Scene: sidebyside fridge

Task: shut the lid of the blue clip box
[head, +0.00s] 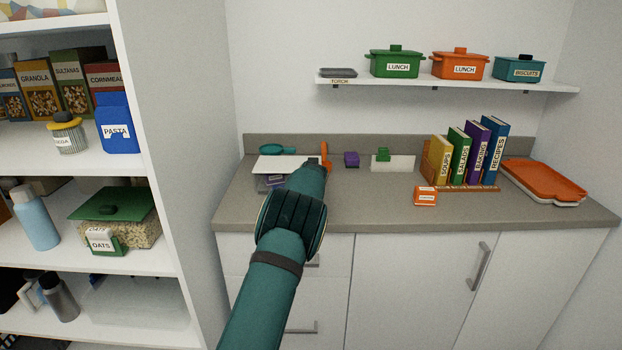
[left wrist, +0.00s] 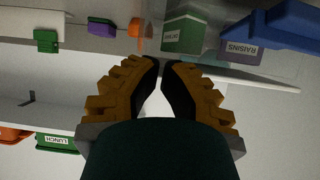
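The most clearly blue box is one labelled PASTA (head: 117,142) on the shelf unit at the left of the head view. Its lid state is hard to tell. In the left wrist view a blue object (left wrist: 290,25) shows at the upper right, cut by the edge; I cannot tell whether it is the same box. My left arm reaches over the counter in the head view, its gripper (head: 314,163) small at the far end. In the left wrist view the fingertips (left wrist: 161,66) almost meet, with nothing between them. My right gripper is out of view.
A white panel (head: 285,163) lies above boxes at the counter's left end; one is labelled RAISINS (left wrist: 240,52). Books (head: 470,150) and an orange tray (head: 545,183) stand to the right. A wall shelf (head: 450,83) with pots overhangs the counter.

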